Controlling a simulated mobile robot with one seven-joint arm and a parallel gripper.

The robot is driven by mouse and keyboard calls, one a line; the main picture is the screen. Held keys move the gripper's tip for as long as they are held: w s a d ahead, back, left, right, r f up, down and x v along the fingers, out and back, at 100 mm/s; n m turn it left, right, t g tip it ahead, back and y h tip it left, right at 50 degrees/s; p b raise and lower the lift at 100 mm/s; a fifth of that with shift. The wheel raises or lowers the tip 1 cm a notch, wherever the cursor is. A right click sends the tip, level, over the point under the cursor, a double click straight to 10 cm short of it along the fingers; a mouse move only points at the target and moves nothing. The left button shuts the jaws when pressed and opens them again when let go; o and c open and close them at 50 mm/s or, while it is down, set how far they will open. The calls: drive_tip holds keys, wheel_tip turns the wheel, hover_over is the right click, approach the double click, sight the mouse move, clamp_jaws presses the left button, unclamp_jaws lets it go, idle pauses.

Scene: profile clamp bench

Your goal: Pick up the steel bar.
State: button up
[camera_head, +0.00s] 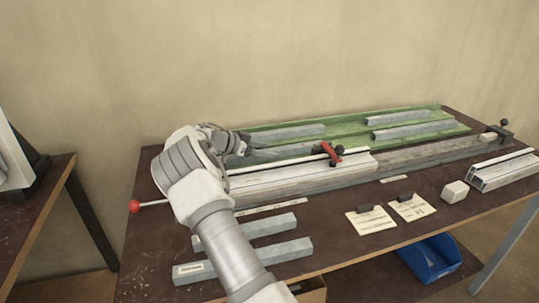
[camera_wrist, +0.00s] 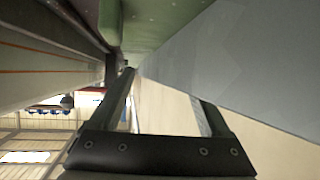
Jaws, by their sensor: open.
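Several grey steel bars show, and I cannot tell which one the task means. Two more lie on the bench front: a plain one (camera_head: 262,226) and one with a pale label (camera_head: 285,252). My gripper (camera_head: 243,143) is open at the tray's left end, close to the left bar. In the wrist view, a large grey face (camera_wrist: 240,60) hides part of one finger of my gripper (camera_wrist: 165,88). Contact cannot be told.
A long pale clamp rail with a red handle (camera_head: 331,153) runs in front of the tray. Cards (camera_head: 372,219), a small pale block (camera_head: 454,192) and an aluminium profile (camera_head: 500,170) lie at the right. A blue bin (camera_head: 430,258) is below the bench top.

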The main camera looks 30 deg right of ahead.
clamp_jaws()
idle(0.3)
drive_tip(key=shift+r, duration=0.2)
wheel_tip(320, 180, up, 4)
drive_tip(key=shift+w+r+p, duration=0.1)
drive_tip(key=shift+p, duration=0.35)
drive_tip(key=s+d+r, duration=0.6)
drive_tip(key=s+d, duration=0.1)
drive_tip(key=s, duration=0.2)
drive_tip(key=shift+d+r, duration=0.35)
drive_tip(key=shift+r, duration=0.05)
